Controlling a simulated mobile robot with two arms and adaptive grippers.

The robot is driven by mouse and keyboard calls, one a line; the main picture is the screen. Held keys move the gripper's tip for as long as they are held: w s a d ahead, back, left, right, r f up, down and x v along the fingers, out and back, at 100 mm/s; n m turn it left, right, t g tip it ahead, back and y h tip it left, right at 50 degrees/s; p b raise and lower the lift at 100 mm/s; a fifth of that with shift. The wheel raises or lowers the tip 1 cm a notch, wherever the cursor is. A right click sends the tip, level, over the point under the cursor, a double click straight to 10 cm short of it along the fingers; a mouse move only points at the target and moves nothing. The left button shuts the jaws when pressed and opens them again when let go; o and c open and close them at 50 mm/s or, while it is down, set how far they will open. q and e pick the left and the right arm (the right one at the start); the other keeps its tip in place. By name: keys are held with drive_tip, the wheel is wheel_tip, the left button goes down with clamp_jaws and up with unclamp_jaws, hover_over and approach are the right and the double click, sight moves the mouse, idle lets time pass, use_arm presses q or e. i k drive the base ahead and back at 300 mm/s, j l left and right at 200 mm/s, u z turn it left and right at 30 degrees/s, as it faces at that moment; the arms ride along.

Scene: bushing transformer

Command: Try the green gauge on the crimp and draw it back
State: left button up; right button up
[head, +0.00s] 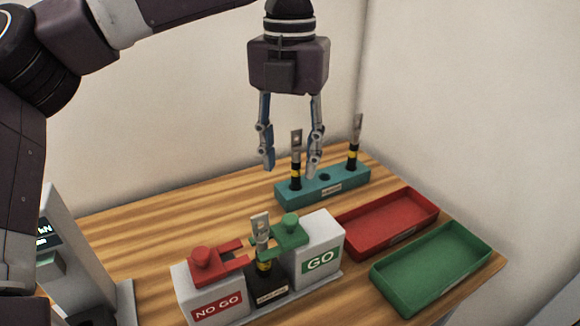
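The green gauge (291,233) lies on the white GO block (320,257), its knob up and its forked end pointing left. The crimped lug (260,228) stands upright in a black holder (268,288) between the two gauge blocks. The fork is close beside the lug; I cannot tell whether it touches or encloses it. My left gripper (290,171) points down, open and empty, above and behind the green gauge. A second lug (297,150) shows between its fingers, standing in the teal rack. My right gripper is not in view.
The red gauge (205,266) rests on the NO GO block (212,301), left of the holder. The teal rack (322,188) stands behind, with another lug (355,145) at its right. A red tray (385,226) and a green tray (432,270) lie right. Bare wood is left of the rack.

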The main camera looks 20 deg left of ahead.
sight(289, 234)
drive_tip(key=k+l, duration=0.2)
drive_tip(key=k, duration=0.3)
drive_tip(key=k+l, duration=0.2)
drive_tip(key=k, duration=0.25)
drive_tip(key=k+l, duration=0.2)
drive_tip(key=k, duration=0.3)
